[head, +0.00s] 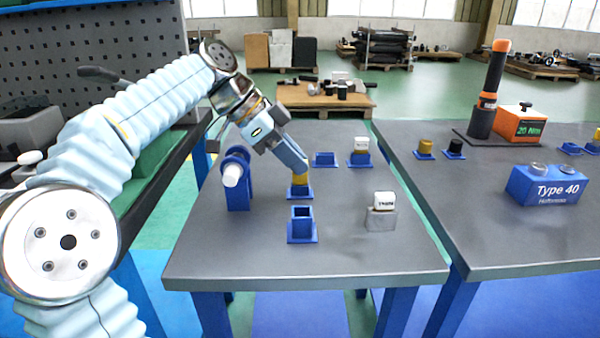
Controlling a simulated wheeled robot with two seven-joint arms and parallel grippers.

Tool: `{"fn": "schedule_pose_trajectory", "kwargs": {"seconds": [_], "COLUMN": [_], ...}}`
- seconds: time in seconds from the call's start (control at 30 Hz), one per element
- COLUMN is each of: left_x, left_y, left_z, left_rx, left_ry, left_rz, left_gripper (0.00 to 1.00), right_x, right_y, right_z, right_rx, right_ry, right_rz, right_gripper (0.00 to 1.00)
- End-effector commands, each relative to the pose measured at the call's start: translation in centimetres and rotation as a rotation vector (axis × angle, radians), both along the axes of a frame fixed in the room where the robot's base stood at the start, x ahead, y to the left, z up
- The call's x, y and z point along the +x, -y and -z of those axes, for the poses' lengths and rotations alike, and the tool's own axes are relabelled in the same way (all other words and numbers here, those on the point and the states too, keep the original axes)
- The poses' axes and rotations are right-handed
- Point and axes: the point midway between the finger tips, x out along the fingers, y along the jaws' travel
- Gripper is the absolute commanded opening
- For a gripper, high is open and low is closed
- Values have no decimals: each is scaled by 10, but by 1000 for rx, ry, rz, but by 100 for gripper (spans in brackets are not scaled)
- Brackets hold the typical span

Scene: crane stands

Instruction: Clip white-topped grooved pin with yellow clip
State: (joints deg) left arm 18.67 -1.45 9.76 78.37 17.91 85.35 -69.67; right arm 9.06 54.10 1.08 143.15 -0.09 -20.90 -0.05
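My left gripper (299,170) points down at a yellow clip (300,181), which stands in a small blue holder (300,194) on the grey table. The fingertips are at the clip's top; seen from the side, the fingers overlap, so I cannot tell if they are closed on it. A blue stand (238,195) to the left holds a round part with a white end (231,175), perhaps the white-topped pin; its groove is not clear. My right gripper is not in view.
An empty blue holder (302,228) stands in front, another blue holder (325,159) behind. The table's front (290,262) is clear. A second table (420,170) stands right.

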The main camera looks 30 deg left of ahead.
Motion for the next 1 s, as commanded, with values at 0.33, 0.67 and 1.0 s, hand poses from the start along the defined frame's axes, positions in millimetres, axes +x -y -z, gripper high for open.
{"fn": "schedule_pose_trajectory", "kwargs": {"seconds": [0.33,0.67,1.0], "left_x": [0,0,0], "left_y": [0,0,0], "left_z": [-6,-26,-46], "left_rx": [0,0,0], "left_ry": [0,1,1], "left_rz": [0,1,1], "left_gripper": [0,0,0], "right_x": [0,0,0], "right_y": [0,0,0], "right_z": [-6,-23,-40], "right_rx": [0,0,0], "right_ry": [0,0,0], "right_rz": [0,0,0], "right_gripper": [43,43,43]}}
